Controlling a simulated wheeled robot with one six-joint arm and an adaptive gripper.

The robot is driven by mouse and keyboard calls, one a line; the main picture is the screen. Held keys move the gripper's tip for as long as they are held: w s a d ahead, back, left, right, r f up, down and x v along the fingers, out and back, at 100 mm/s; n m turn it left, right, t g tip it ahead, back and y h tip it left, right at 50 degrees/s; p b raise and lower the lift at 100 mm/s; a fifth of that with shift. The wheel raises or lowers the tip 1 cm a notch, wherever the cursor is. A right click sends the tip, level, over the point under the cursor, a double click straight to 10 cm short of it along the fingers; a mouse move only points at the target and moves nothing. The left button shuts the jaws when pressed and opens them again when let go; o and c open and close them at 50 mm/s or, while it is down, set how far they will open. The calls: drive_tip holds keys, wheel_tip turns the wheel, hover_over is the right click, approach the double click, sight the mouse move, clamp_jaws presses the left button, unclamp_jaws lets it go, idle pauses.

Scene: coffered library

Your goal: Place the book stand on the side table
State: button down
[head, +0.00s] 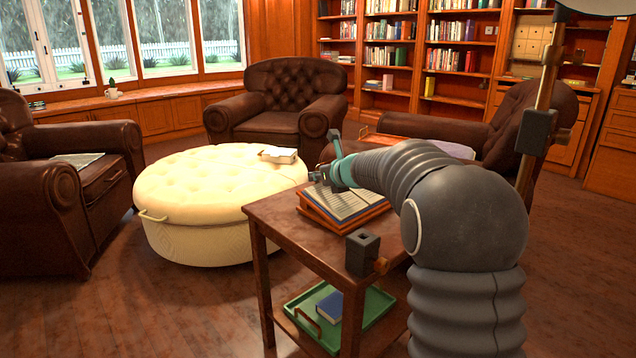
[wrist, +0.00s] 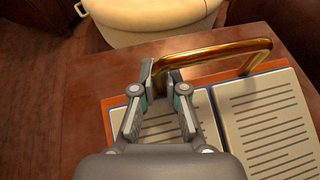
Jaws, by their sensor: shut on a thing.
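The book stand (head: 322,222) is a reddish wooden stand with an open book on it. It is over the top of the side table (head: 275,214) and appears to rest there, tilted; its underside is hidden. In the wrist view its brass bar (wrist: 215,51) arches along the far side of the open pages (wrist: 265,115), above an orange-red edge. My gripper (wrist: 161,76) is shut on the left end of this brass bar. In the head view my gripper (head: 325,172) is at the stand's far left edge, partly hidden by my arm. The wrist view also shows the bare tabletop (wrist: 85,95).
A cream tufted ottoman (head: 205,185) with a pale book (head: 279,155) stands behind the table. A dark block (head: 362,252) is at the table's near edge. The lower shelf holds a green tray (head: 378,306) with a blue book (head: 329,308). Leather armchairs (head: 285,95) stand around.

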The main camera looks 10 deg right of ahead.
drive_tip(key=shift+f, duration=0.1)
drive_tip(key=c, duration=1.2)
unclamp_jaws()
drive_tip(key=p+v, duration=0.1)
drive_tip(key=v, duration=1.1)
